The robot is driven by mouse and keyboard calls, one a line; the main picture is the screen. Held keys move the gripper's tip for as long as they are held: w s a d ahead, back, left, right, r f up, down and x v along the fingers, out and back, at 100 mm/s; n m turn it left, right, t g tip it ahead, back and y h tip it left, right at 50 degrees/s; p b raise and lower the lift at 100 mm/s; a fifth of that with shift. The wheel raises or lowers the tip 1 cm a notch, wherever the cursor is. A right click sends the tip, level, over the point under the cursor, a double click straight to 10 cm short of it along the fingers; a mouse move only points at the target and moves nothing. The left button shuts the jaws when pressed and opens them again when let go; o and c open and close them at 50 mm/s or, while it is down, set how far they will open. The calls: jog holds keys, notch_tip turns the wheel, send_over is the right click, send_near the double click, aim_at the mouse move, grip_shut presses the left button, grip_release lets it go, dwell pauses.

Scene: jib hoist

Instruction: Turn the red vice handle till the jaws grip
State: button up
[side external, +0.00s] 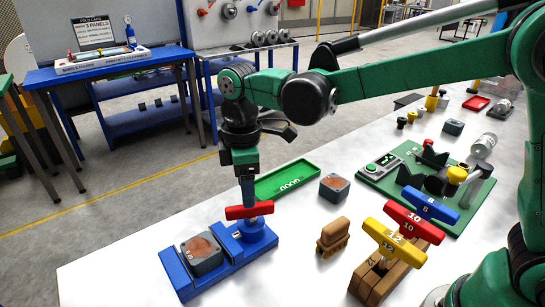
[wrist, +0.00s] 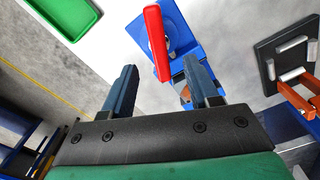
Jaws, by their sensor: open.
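The blue vice (side external: 240,248) stands on the white bench, and a grey block with a brownish top (side external: 203,252) sits in it between the jaws. Whether the jaws touch the block I cannot tell. The red handle (side external: 250,210) is a bar on top of the vice's right end. My gripper (side external: 247,198) points down right over the handle. In the wrist view my gripper (wrist: 160,66) is open, and the near end of the red handle (wrist: 157,42) shows between the two fingers, touching neither. The vice (wrist: 186,35) is partly hidden behind the handle.
A green tray (side external: 288,178) and another grey block (side external: 334,187) lie behind and right of the vice. A brown wooden piece (side external: 333,237) and a wooden rack with numbered T-handles (side external: 388,275) stand to the right. A green board (side external: 425,185) lies farther right.

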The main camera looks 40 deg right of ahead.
aim_at(250, 213)
jog(key=shift+f, duration=2.2)
grip_shut()
jog(key=shift+m, duration=0.3)
jog(key=m, duration=0.4)
jog(key=shift+d+m, duration=0.1)
jog(key=shift+m, duration=0.2)
jog(key=m, duration=0.5)
jog(key=shift+w, duration=0.1)
jog(key=m, duration=0.6)
jog(key=shift+d, duration=0.15)
jog(key=shift+m, duration=2.2)
